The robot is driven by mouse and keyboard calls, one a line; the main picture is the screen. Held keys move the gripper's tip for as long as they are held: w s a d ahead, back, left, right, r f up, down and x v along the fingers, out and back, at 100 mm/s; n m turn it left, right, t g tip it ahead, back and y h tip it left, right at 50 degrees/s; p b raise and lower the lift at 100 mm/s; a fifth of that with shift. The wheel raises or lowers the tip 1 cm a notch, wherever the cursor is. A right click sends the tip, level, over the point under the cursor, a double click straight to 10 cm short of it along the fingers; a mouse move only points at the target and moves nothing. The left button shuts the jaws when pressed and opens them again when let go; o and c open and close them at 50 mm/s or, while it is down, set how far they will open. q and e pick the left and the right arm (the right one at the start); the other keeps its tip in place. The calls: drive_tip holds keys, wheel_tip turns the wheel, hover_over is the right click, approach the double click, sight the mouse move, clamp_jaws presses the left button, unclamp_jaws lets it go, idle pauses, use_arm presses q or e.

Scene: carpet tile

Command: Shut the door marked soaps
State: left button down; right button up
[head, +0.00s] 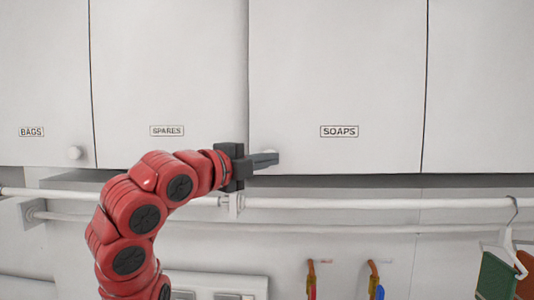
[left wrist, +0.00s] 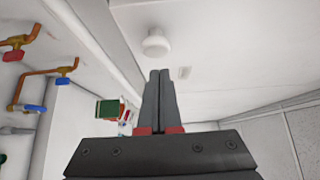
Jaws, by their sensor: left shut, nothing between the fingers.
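The door marked soaps (head: 339,60) is a white wall-cabinet door with its label low in the middle. Its left edge shows a grey shaded strip beside the spares door, so it looks slightly proud of it; how far it stands open is hard to tell. Its round white knob (head: 270,153) at the lower left is partly behind my left gripper (head: 276,158). In the left wrist view the knob (left wrist: 155,42) is just beyond the fingertips (left wrist: 160,73). The fingers are together and empty; I cannot tell whether they touch the door. My right gripper is out of view.
Doors marked spares (head: 165,70) and bags (head: 40,60) are to the left. A white rail (head: 370,204) runs below the cabinets.

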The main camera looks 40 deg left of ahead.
use_arm(q)
drive_tip(key=shift+w+a, duration=0.55)
drive_tip(key=shift+w+a+r, duration=0.2)
drive_tip(key=shift+w+a, duration=0.9)
drive_tip(key=shift+a, duration=0.1)
